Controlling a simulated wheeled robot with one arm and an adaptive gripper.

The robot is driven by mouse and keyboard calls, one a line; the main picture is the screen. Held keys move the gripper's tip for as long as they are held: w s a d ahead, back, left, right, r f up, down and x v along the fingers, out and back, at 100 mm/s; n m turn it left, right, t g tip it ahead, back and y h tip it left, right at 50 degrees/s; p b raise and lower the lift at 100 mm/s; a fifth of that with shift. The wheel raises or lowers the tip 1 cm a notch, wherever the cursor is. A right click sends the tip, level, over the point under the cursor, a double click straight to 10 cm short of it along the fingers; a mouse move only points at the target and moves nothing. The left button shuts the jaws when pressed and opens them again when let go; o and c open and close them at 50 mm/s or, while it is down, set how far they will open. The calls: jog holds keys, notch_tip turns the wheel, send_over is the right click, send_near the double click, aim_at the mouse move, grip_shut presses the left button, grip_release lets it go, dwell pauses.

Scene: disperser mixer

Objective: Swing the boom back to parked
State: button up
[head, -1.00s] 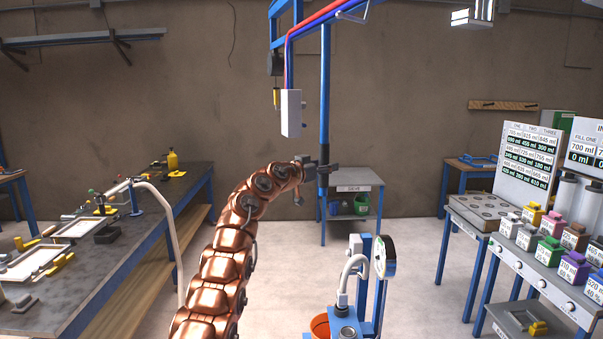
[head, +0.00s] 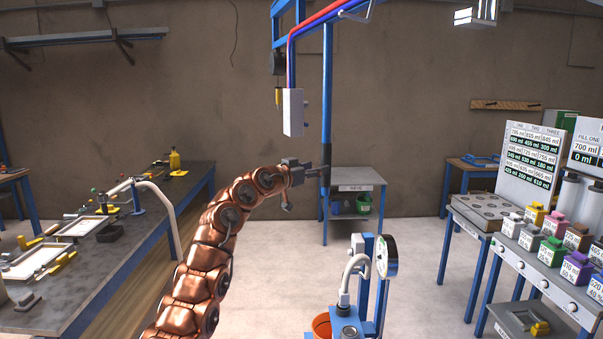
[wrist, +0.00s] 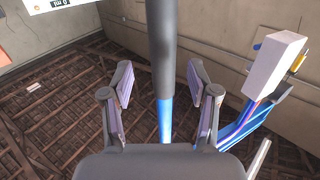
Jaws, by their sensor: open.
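The blue boom (head: 318,22) runs overhead with red and blue hoses along it. A blue upright bar (head: 326,90) hangs from it, with a dark sleeve (head: 326,155) low down. My gripper (head: 321,171) is open beside the sleeve, its fingertips close to it from the left. In the wrist view, the dark sleeve (wrist: 161,45) runs between the spread fingers of my gripper (wrist: 160,72) as seen from there, with the blue bar below it. I cannot tell whether they touch. A white box (head: 293,112) hangs left of the bar; it also shows in the wrist view (wrist: 275,65).
A blue machine with a gauge (head: 387,256) and an orange bucket (head: 322,326) stands low in front. A workbench (head: 120,240) with tools lines the left. A bench with coloured containers (head: 530,270) stands right.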

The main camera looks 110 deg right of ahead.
jog(key=shift+v, duration=2.7)
jog(key=shift+r, duration=0.1)
